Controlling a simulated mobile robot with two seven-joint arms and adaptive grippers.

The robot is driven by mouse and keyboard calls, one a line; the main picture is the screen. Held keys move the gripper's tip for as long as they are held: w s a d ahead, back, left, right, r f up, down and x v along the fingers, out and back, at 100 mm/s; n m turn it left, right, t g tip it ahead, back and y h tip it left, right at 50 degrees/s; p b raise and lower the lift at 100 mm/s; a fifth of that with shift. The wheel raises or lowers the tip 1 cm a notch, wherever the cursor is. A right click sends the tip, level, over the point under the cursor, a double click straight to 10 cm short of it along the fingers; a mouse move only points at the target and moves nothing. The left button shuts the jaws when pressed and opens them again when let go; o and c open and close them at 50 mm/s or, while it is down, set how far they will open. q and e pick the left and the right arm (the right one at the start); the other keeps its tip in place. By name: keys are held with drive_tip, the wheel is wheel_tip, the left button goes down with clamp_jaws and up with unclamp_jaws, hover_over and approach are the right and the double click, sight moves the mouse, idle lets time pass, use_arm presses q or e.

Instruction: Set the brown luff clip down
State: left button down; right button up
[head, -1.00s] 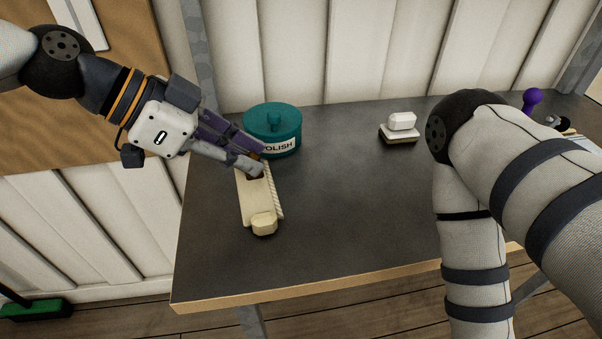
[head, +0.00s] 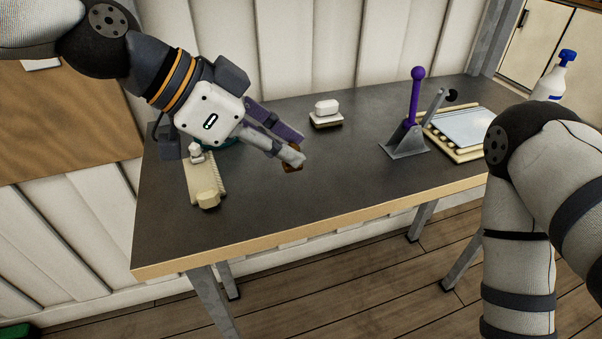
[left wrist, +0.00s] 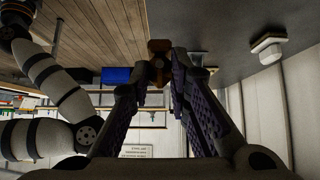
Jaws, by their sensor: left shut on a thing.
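The brown luff clip (head: 292,160) is between the fingertips of my left gripper (head: 290,154), which is shut on it. The gripper is over the dark tabletop (head: 330,185), right of the cream brush-like piece; I cannot tell exactly how high the clip is above the top. In the left wrist view the brown clip (left wrist: 160,48) shows at the tips of the purple-padded fingers (left wrist: 160,66). My right arm (head: 515,220) shows at the right, but its gripper is out of view.
A cream brush-like piece (head: 205,182) lies at the table's left. A white-topped block (head: 326,112) stands at the back. A purple-knobbed lever (head: 415,95) and a pale blue-topped tray (head: 468,128) are at the right. The table's middle is clear.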

use_arm(q)
drive_tip(key=w+f, duration=0.2)
drive_tip(key=w+f+b, duration=0.1)
drive_tip(key=f, duration=0.1)
drive_tip(key=w+f, duration=0.2)
drive_tip(key=shift+w+d, duration=0.3)
drive_tip(key=shift+w+f+b, duration=0.35)
drive_tip(key=shift+w+f, duration=0.05)
drive_tip(key=shift+w, duration=0.15)
drive_tip(key=shift+w+f, duration=0.15)
drive_tip(key=shift+f, duration=1.45)
use_arm(e)
drive_tip(key=shift+s+f+g, duration=0.6)
drive_tip(key=shift+s+f, duration=0.75)
drive_tip(key=shift+s, duration=0.1)
use_arm(q)
drive_tip(key=shift+d+f, duration=0.1)
drive_tip(key=c, duration=1.5)
unclamp_jaws()
drive_tip(key=shift+f, duration=0.1)
